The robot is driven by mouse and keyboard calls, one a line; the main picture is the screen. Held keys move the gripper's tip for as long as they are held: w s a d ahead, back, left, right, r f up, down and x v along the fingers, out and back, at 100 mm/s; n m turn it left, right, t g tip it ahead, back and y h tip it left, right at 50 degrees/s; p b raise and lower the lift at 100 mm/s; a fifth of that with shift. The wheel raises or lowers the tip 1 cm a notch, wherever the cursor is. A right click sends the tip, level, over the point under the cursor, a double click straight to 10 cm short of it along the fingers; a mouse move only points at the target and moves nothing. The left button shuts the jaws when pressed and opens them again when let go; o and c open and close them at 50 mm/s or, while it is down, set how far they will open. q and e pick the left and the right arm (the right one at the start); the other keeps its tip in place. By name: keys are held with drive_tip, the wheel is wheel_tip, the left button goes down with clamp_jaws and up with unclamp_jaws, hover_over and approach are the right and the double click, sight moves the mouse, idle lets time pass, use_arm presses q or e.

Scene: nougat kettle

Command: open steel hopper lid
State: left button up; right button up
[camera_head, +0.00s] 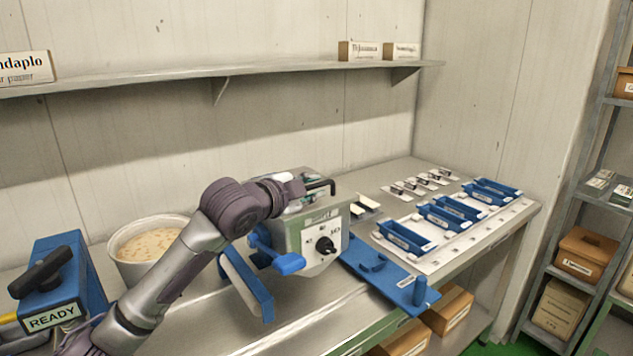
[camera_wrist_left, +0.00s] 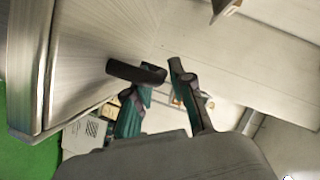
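The steel hopper (camera_head: 322,240) stands on the bench in the middle of the head view, with a black knob (camera_head: 325,245) on its front and blue parts at its side. A black bent handle (camera_head: 322,185) shows at its top. My left gripper (camera_head: 296,187) is at the top of the hopper, beside this handle, and partly hides the lid. In the left wrist view the two fingers (camera_wrist_left: 168,76) stand a little apart, with a dark bar (camera_wrist_left: 137,72) at their tips; whether they grip it is unclear. The lid looks down, but its edge is mostly hidden. My right gripper is out of view.
A pot of pale mixture (camera_head: 146,243) and a blue READY box (camera_head: 62,280) stand left on the bench. Blue trays (camera_head: 405,236) and small cards lie right of the hopper. A wall shelf (camera_head: 220,70) runs above. A rack (camera_head: 575,200) stands at the right.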

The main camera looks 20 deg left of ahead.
use_arm(q)
drive_tip(key=shift+w+d, duration=0.15)
drive_tip(key=shift+w, duration=0.3)
drive_tip(key=shift+w+f, duration=0.1)
drive_tip(key=shift+w, duration=0.15)
drive_tip(key=shift+w+d, duration=0.1)
drive_tip(key=shift+w, duration=0.05)
drive_tip(key=shift+c, duration=0.2)
clamp_jaws()
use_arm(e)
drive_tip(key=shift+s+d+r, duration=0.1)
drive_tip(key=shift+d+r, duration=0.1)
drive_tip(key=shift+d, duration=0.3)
